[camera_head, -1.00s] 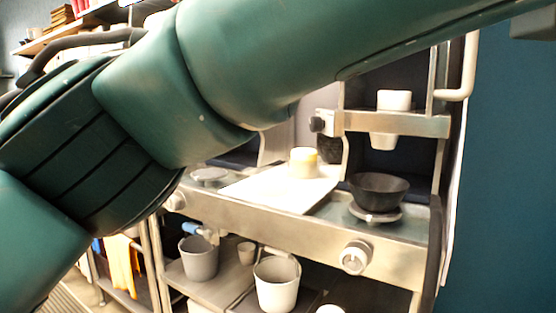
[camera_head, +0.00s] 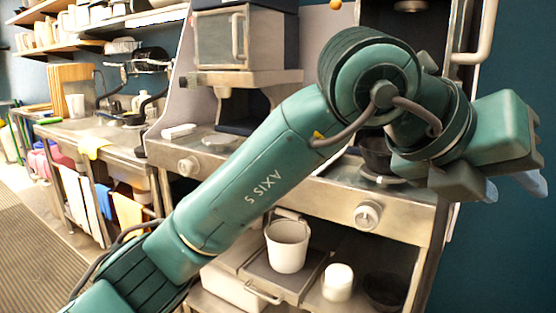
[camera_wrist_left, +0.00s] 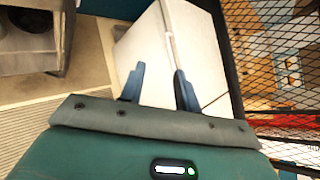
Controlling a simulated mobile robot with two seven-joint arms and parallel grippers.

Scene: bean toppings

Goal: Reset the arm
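My left arm crosses the head view from the lower left to the right, in front of the metal counter. My left gripper (camera_head: 515,188) hangs at the right end, beside the dark blue wall and clear of the counter. Its two bluish fingers show apart in the left wrist view (camera_wrist_left: 159,70), with nothing between them. A white box-like surface lies behind them there; I cannot tell how far. A dark bowl (camera_head: 376,155) on the counter is partly hidden behind the arm. My right gripper is not in view.
The metal counter (camera_head: 415,222) has a round knob (camera_head: 367,215). A white bucket (camera_head: 287,245) and a small white cup (camera_head: 338,282) stand below. A boxy machine (camera_head: 222,38) stands behind. In the left wrist view, black wire mesh (camera_wrist_left: 285,60) runs along the right.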

